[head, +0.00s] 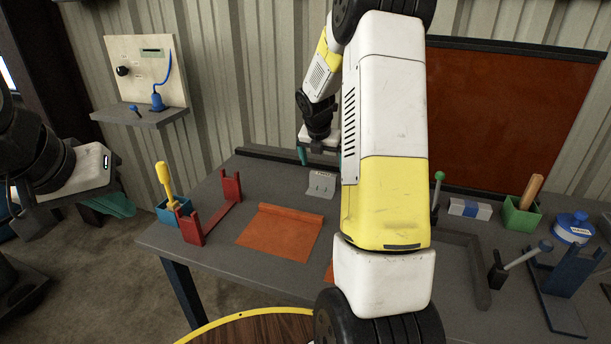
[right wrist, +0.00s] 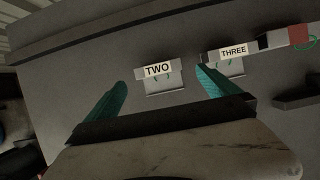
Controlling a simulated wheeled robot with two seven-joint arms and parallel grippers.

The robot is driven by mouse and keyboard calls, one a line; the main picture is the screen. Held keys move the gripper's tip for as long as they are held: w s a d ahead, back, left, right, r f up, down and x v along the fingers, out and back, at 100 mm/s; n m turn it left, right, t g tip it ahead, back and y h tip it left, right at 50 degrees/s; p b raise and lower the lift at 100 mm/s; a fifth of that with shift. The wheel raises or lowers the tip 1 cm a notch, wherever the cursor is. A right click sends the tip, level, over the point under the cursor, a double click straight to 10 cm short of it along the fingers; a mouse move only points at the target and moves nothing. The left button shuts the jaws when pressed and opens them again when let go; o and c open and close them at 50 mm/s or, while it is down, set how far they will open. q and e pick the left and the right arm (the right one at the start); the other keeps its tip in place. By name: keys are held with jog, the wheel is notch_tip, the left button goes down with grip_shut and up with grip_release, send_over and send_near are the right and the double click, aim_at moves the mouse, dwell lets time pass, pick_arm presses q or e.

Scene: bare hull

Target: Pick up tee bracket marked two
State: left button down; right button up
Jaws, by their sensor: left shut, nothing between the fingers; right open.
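The tee bracket marked two (right wrist: 165,86) is a pale grey piece with a white "TWO" label, lying on the bench in the right wrist view. The bracket marked three (right wrist: 231,68) lies to its right. My right gripper (right wrist: 161,78) is open, and its teal fingertips appear on either side of bracket two, with nothing held. In the head view, one pale bracket (head: 320,186) lies just below my right gripper (head: 314,152); its label is too small to read. My left gripper (head: 112,206) is shut and empty, left of the bench.
The grey bench (head: 210,255) holds a red stand (head: 210,212), an orange sheet (head: 280,231), a blue bin (head: 174,212) and a green bin (head: 521,214). A blue-lidded container (head: 573,229) stands at right. My right arm hides the bench's middle. A corrugated wall rises behind.

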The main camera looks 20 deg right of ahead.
aim_at(323, 174)
jog(key=x, duration=0.7)
jog(key=shift+w+a+f, duration=0.15)
jog(key=shift+w+f, duration=0.1)
jog(key=shift+f, duration=0.1)
jog(key=c, duration=1.3)
jog(key=shift+c, duration=0.2)
